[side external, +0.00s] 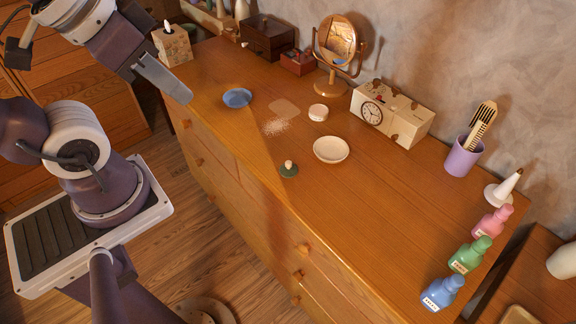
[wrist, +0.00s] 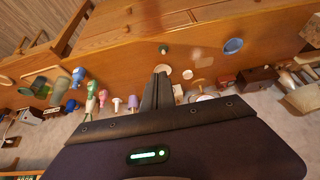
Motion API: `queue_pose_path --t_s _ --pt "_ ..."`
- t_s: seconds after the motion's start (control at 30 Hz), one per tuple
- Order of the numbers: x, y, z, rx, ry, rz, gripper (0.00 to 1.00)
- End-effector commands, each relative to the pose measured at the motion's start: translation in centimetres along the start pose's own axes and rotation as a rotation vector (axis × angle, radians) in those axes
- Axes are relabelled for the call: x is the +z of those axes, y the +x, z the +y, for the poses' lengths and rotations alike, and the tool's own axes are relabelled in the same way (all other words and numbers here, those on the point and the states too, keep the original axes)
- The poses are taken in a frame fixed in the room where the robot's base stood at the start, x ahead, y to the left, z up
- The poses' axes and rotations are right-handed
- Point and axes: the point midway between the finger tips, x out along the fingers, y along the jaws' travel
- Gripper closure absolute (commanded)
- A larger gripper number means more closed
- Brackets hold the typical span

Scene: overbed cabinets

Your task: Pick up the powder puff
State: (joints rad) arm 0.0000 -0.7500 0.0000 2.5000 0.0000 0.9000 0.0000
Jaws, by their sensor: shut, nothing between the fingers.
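No object is plainly marked as the powder puff. The likeliest is a small round whitish puff-like thing (side external: 318,112) on the dresser top, right of a beige patch with spilled powder. A small pale round thing in the wrist view (wrist: 188,74), right of the fingers, appears to be the same. A dark green round piece with a cream knob (side external: 289,170) stands near the front edge; it also shows in the wrist view (wrist: 163,49). My gripper (side external: 186,98) is shut and empty, above the dresser's left front part, well apart from these things. Its fingers (wrist: 160,72) point toward the dresser top.
A blue dish (side external: 237,97) and a white bowl (side external: 331,152) lie on the dresser top (side external: 390,215). The front middle is mostly clear.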

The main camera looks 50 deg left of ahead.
Motion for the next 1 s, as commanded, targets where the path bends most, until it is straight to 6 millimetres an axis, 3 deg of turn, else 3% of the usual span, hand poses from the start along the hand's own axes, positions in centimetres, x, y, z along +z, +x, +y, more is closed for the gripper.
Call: queue_pose_path --t_s 0.2,0.23,0.57,0.87,1.0 --pt "0.0 0.0 0.0 0.0 0.0 0.0 1.0" --pt "0.0 0.0 0.0 0.0 0.0 0.0 0.96" --pt "0.0 0.0 0.0 0.0 0.0 0.0 0.31" --pt "-0.1 0.1 0.0 0.0 -0.006 -0.003 0.31" --pt "-2.9 2.1 0.1 0.007 -0.186 -0.074 0.31"
